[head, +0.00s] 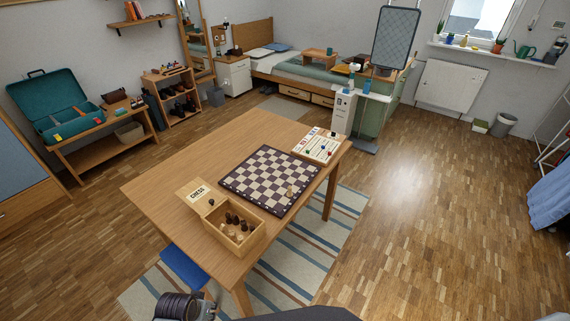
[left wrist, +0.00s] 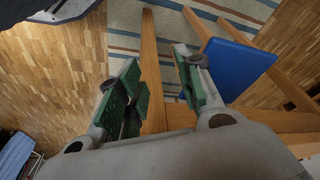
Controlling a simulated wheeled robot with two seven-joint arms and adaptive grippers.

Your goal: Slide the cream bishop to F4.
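The dark-and-cream chessboard (head: 229,180) lies on the wooden table. A small cream piece (head: 290,190) stands on it near the right edge; it is too small to tell surely that it is the bishop. Square labels cannot be read. My left gripper (head: 209,308) is at the bottom of the head view, off the table's near side and well apart from the board. In the left wrist view my left gripper (left wrist: 158,82) is open, with nothing between its green pads. My right gripper is not in view.
An open wooden chess box (head: 221,240) with several dark and light pieces stands between the board and the table's near edge. A game tray (head: 333,152) lies beyond the board. A blue seat (head: 184,267) is beside the table. The table's left part (head: 160,182) is clear.

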